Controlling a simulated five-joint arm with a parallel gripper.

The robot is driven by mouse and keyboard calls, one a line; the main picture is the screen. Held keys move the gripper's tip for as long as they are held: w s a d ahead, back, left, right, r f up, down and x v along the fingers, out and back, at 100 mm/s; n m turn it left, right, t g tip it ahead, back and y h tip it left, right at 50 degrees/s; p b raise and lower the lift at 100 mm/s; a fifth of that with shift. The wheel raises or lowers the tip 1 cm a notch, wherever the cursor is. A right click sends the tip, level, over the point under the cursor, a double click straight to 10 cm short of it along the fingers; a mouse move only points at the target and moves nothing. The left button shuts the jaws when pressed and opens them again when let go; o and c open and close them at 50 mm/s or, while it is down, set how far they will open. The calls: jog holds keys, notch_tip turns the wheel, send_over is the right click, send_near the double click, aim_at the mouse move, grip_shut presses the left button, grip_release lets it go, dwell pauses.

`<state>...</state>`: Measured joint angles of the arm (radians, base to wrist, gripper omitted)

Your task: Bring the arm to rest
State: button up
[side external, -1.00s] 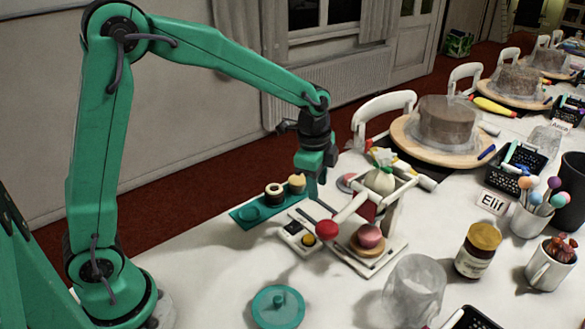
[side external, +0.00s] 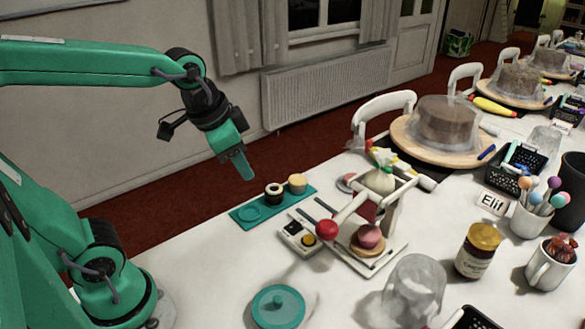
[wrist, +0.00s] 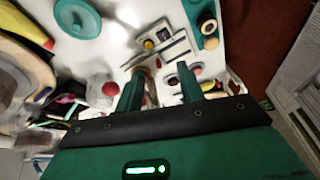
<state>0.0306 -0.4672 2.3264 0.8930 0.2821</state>
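My gripper (side external: 243,166) hangs in the air at the left of the table's back edge, pointing down and slightly right.
The white press (side external: 392,240) with a red-knobbed lever (side external: 327,229) stands mid-table, a pink-topped cake (side external: 368,237) in it. A teal lidded dish (side external: 278,306), an upturned glass (side external: 414,287) and a jar (side external: 478,250) are nearer. Air around my gripper is clear.

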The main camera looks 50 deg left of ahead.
jog(key=shift+s+a+f+n+t, duration=0.1)
jog(key=shift+s+a+n+t, duration=0.1)
jog(key=shift+s+n, duration=0.6)
jog(key=shift+s+a+n+t, duration=0.15)
jog(key=shift+s+n, duration=0.25)
jog(key=shift+s, duration=0.75)
jog(key=shift+s+a+f+n+t, duration=0.1)
jog(key=shift+s+n+t, duration=0.15)
jog(key=shift+s+n, duration=0.55)
